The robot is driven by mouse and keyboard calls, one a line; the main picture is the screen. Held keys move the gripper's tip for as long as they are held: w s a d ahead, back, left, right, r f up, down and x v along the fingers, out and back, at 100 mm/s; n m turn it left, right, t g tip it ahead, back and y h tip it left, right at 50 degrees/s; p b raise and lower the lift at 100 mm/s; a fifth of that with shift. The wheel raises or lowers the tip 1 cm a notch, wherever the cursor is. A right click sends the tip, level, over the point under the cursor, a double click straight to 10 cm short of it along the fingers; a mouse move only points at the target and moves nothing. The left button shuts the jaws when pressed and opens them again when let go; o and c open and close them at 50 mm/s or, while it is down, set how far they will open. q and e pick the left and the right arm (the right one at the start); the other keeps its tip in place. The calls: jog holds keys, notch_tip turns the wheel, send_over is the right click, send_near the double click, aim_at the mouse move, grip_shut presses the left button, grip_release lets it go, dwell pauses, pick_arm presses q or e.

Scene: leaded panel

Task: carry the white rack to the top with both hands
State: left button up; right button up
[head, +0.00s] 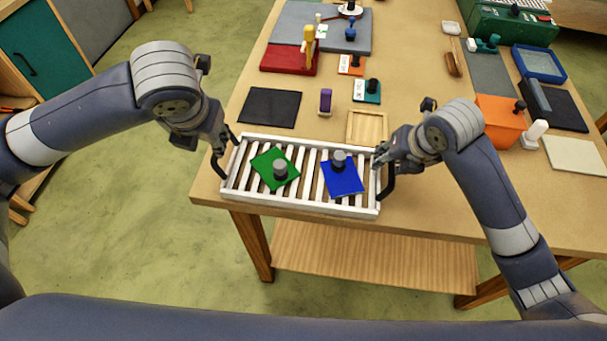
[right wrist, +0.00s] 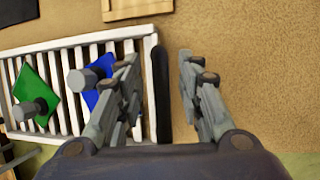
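The white rack (head: 300,204) is a slatted tray with a dark handle at each end, at the table's front edge. A green pane (head: 263,162) and a blue pane (head: 347,182), each with a grey knob, lie on its slats. My right gripper (head: 382,166) is at the right handle (head: 389,184). In the right wrist view my right gripper (right wrist: 163,100) has its fingers apart, one on each side of the black handle (right wrist: 161,85). My left gripper (head: 222,145) is at the left handle (head: 217,166); its finger gap is too small to judge.
Behind the rack lie a black mat (head: 269,107), a purple-topped block (head: 325,102) and a wooden frame (head: 367,127). A grey board (head: 290,23) lies at the back, with a red block (head: 283,58) nearby. An orange box (head: 499,121) stands at right.

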jog(key=v, duration=1.2)
